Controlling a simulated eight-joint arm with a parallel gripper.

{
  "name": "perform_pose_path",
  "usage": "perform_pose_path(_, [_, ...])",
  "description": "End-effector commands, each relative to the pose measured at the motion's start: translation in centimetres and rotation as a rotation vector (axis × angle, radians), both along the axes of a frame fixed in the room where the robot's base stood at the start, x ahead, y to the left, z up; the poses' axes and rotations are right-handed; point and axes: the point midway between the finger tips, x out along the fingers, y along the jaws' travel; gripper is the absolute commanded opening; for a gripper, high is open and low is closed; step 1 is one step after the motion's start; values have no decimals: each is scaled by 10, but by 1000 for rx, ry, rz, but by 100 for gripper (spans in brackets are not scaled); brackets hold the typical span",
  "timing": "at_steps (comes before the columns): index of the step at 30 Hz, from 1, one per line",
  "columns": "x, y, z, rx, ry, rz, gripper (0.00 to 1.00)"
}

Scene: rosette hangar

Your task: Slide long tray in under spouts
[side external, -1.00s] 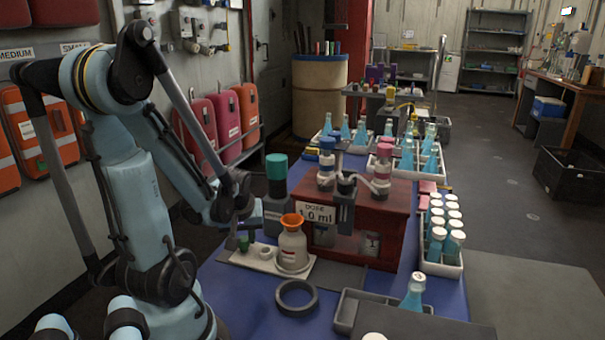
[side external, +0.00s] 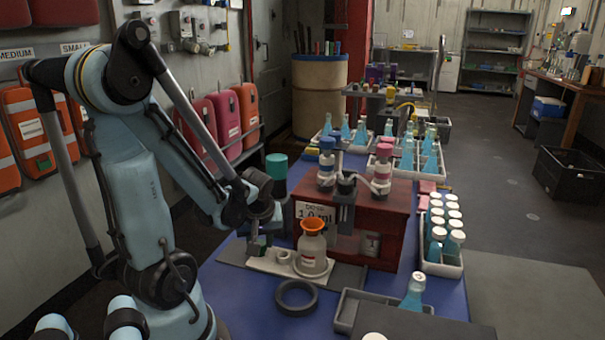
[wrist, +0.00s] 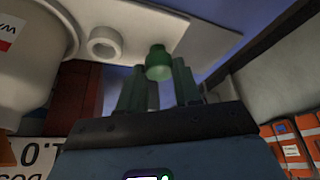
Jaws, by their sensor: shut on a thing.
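The long cream tray (side external: 272,261) lies in front of the red dosing box (side external: 385,232), on a flat grey strip. It carries a white bottle with an orange funnel (side external: 312,250), a small white ring-shaped cup (side external: 284,257) and a green knob at its left end. My gripper (side external: 257,246) is shut on the green knob (wrist: 158,62), which shows between the dark fingers in the wrist view. The funnel bottle stands close to the front of the box, left of the dark dispensing head (side external: 346,188). The spout tips cannot be made out.
A dark ring (side external: 295,296) lies on the blue table in front of the tray. A white crate of capped bottles (side external: 441,262) stands right of the box. A grey tray (side external: 378,304) with a blue bottle is at the front right. A teal-capped bottle (side external: 276,168) stands behind my wrist.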

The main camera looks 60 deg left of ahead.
Motion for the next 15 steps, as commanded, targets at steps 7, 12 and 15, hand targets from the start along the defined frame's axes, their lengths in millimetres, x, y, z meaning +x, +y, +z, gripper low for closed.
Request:
perform_pose_path(7, [9, -8, 0, 1, -4, -2, 14])
perform_pose_path(12, [15, -13, 0, 1, -3, -2, 14])
perform_pose_path(15, [18, -17, 0, 2, -2, -4, 14])
